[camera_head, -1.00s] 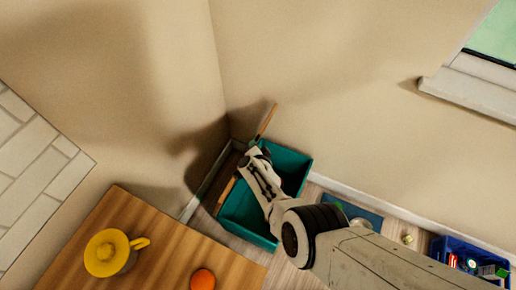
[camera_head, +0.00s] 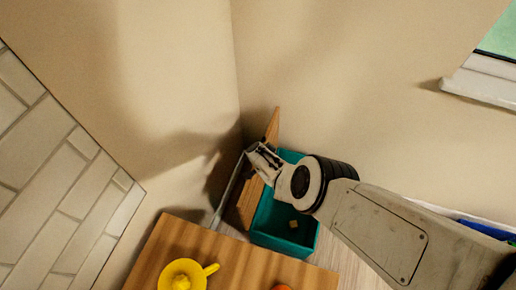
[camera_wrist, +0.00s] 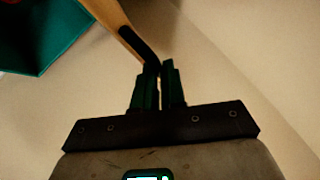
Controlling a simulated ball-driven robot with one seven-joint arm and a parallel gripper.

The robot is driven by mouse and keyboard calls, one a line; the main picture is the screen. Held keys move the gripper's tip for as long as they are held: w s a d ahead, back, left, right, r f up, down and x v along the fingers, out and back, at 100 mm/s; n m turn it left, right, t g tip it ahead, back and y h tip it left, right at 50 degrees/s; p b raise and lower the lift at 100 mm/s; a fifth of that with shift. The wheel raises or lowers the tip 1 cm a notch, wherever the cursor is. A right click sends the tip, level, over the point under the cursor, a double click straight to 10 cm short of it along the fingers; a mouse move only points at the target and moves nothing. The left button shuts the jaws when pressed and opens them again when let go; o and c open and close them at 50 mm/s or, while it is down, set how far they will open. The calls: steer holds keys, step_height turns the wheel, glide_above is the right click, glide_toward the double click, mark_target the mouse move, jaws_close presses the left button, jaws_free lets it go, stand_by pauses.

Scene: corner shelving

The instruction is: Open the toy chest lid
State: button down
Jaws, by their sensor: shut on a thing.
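In the wrist view, my gripper (camera_wrist: 160,70) is shut on the dark strip (camera_wrist: 138,43) along the edge of the wooden lid (camera_wrist: 110,14). The teal chest (camera_wrist: 45,38) shows at top left there. My arm hides the chest's right back part.
A wooden table (camera_head: 232,255) in front holds a yellow mug (camera_head: 183,275) and an orange thing (camera_head: 283,288). Beige walls meet behind the chest. A blue bin (camera_head: 485,230) is partly visible at right, and a window sill (camera_head: 480,85) is above it.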

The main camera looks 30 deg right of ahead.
steer(key=shift+s+a+f, duration=0.1)
steer(key=shift+s+f, duration=0.05)
steer(key=shift+f, duration=0.05)
steer(key=c, duration=1.3)
jaws_free()
steer(key=shift+c, duration=0.2)
steer(key=shift+o, duration=0.7)
steer(key=shift+r, duration=0.1)
